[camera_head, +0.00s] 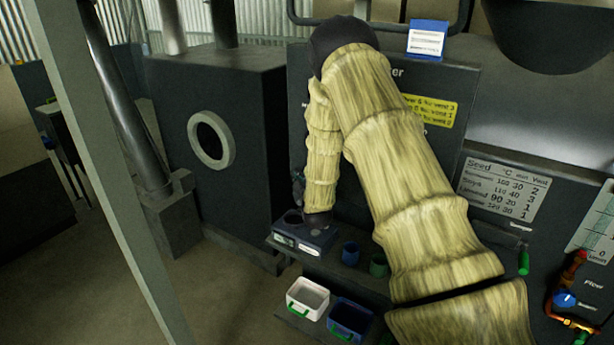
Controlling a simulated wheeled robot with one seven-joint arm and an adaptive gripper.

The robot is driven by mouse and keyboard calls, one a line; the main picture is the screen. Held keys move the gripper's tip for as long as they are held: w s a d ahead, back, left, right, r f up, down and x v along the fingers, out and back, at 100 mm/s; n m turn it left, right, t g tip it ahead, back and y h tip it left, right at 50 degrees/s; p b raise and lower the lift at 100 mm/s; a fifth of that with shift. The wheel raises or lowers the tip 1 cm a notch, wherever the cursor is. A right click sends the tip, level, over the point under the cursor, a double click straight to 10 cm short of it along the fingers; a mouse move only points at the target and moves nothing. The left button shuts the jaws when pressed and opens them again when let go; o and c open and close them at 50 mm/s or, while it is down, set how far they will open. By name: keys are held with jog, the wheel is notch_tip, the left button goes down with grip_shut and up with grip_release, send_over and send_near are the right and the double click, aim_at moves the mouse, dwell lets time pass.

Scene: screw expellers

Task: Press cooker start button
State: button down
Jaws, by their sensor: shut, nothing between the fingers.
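The dark cooker panel (297,110) stands behind my arm; only the end of its heading shows. A yellow label (441,111) on it is partly covered by my arm. I cannot make out the start button; my arm hides much of the panel. My arm folds over at the top and its forearm hangs down in front of the panel's left side. My gripper (298,184) is small and dark at the panel's left edge, close to its face. It is shut and empty. I cannot tell whether it touches the panel.
Below my wrist a shelf holds a scale-like device (304,236), a blue cup (350,254) and a green cup (378,265). A white bin (308,297) and a blue bin (350,318) sit lower. A seed chart (503,188) is right; a pale post (105,170) stands left.

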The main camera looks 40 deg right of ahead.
jog(key=shift+s+a, duration=0.15)
jog(key=shift+a, duration=0.15)
jog(key=a, duration=0.1)
jog(key=s+a, duration=0.1)
jog(key=a, duration=0.1)
jog(key=s+a, duration=0.1)
jog(key=shift+a, duration=0.3)
dwell(0.4)
jog(key=shift+f, duration=0.1)
dwell(0.6)
